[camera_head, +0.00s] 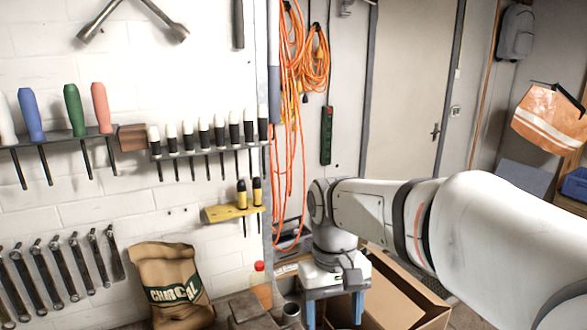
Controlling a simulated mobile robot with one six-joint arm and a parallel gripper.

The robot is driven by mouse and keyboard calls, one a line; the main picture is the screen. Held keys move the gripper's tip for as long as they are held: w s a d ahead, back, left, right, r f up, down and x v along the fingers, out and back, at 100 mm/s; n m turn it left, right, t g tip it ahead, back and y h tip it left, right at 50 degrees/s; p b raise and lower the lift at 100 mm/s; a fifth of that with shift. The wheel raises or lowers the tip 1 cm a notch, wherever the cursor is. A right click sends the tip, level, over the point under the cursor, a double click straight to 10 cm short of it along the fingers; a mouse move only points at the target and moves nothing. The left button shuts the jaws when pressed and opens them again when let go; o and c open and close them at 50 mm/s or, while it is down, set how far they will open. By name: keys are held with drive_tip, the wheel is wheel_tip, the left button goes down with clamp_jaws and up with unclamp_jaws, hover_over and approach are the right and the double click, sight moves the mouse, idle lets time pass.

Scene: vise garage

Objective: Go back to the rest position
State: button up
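My arm comes in from the right edge and reaches to the middle of the view, bent down at the wrist. My gripper (334,312) hangs below the wrist and points down, with its two blue-tipped fingers apart. Nothing shows between the fingers except the box behind. The grey vise (248,312) is at the bottom, left of my gripper, and is partly cut off by the frame edge. No marker of a rest position is in view.
A cardboard box (420,312) stands open behind and right of my gripper. A brown sack (170,285) stands left of the vise. Screwdrivers (73,108) and wrenches (62,270) hang on the left wall. Orange cables (290,110) hang behind my wrist. A door (410,90) is at the back.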

drive_tip(key=s+d+f+m+t+b, duration=0.2)
drive_tip(key=s+d+f+t, duration=0.3)
drive_tip(key=s+d, duration=0.2)
drive_tip(key=shift+s+d+f+m, duration=0.4)
drive_tip(key=shift+d, duration=0.2)
idle(1.3)
